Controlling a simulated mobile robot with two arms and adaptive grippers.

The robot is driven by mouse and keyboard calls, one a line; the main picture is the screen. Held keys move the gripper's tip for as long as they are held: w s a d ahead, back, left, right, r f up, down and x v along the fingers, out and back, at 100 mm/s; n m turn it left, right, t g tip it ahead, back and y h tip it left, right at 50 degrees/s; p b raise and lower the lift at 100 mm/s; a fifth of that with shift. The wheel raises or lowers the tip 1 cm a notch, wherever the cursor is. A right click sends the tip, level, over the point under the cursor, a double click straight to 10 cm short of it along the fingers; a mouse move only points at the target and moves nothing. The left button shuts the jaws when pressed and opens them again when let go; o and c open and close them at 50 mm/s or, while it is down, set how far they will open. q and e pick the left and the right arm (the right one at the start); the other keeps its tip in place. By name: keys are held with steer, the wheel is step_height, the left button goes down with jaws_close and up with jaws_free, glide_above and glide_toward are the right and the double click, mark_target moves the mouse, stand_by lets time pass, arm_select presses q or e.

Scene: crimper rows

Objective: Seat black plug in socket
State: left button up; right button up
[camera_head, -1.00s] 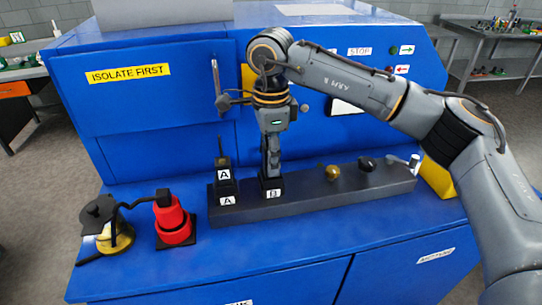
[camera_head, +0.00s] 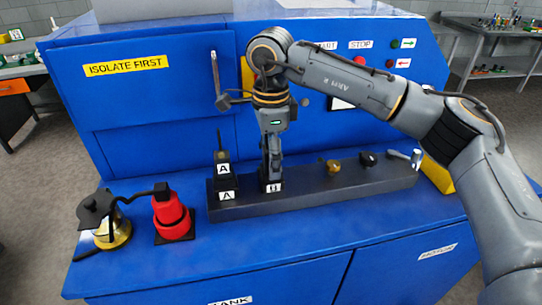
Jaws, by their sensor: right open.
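A dark rail (camera_head: 335,190) on the blue ledge carries a row of sockets. A black plug marked A (camera_head: 222,169) stands upright at the block marked A (camera_head: 227,196), at the left end. My right gripper (camera_head: 272,172) points straight down at the black block marked B (camera_head: 272,187), just right of A. Its jaws are open, with the fingertips close around or against the top of B. The fingers hide whether a separate plug stands in B. My left gripper is out of view.
The blue cabinet wall rises behind.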

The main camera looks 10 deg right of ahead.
step_height(320, 180, up, 12)
steer(key=shift+r, duration=0.1)
stand_by(0.4)
